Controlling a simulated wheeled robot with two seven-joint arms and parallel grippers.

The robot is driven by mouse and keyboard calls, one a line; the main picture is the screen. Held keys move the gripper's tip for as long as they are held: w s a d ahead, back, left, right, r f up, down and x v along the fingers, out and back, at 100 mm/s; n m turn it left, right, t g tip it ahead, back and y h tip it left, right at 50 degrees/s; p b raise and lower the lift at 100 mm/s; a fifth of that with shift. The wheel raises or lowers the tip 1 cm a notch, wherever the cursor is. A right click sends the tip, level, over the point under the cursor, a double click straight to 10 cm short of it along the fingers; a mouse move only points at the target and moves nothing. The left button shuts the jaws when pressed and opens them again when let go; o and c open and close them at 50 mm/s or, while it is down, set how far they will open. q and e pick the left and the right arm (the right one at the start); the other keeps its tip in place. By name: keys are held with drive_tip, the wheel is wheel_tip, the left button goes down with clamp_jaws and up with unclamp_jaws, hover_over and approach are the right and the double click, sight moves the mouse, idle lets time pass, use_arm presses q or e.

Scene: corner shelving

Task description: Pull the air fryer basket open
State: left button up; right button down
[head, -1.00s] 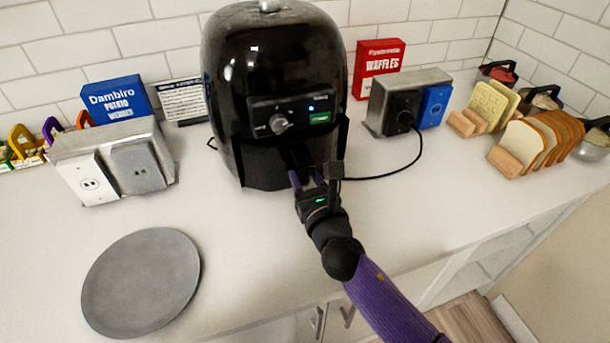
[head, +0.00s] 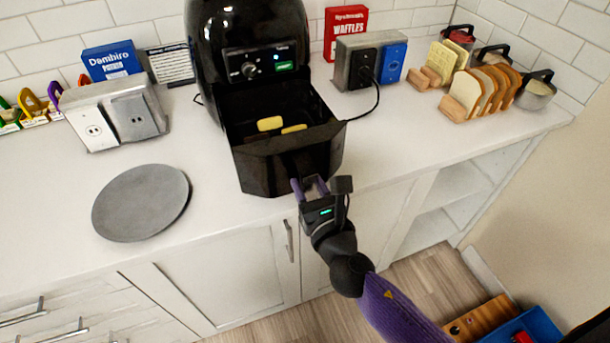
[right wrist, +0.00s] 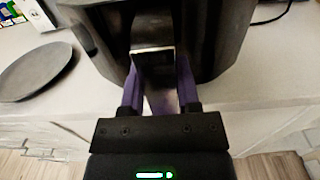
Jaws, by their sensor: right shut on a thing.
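The black air fryer (head: 245,30) stands at the back of the counter. Its basket (head: 255,165) is pulled well out toward me, and yellow pieces of food (head: 270,124) show inside it. My right gripper (head: 311,186) is at the basket's front and shut on the basket handle. In the right wrist view the purple fingers (right wrist: 160,90) are on both sides of the handle (right wrist: 152,40), in front of the dark basket front (right wrist: 215,35). My left gripper is not in view.
A grey round plate (head: 141,203) lies on the counter to the left. Metal outlet boxes stand at left (head: 115,112) and right (head: 370,62), the right one with a black cord. Bread slices in a holder (head: 480,92) stand farther right. The counter's front edge is below the basket.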

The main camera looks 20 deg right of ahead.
drive_tip(key=shift+s, duration=0.7)
drive_tip(key=shift+c, duration=1.6)
unclamp_jaws()
drive_tip(key=shift+s, duration=0.1)
drive_tip(key=s+b, duration=0.2)
drive_tip(key=s, duration=0.7)
drive_tip(key=shift+s+d, duration=0.2)
drive_tip(key=shift+s, duration=0.15)
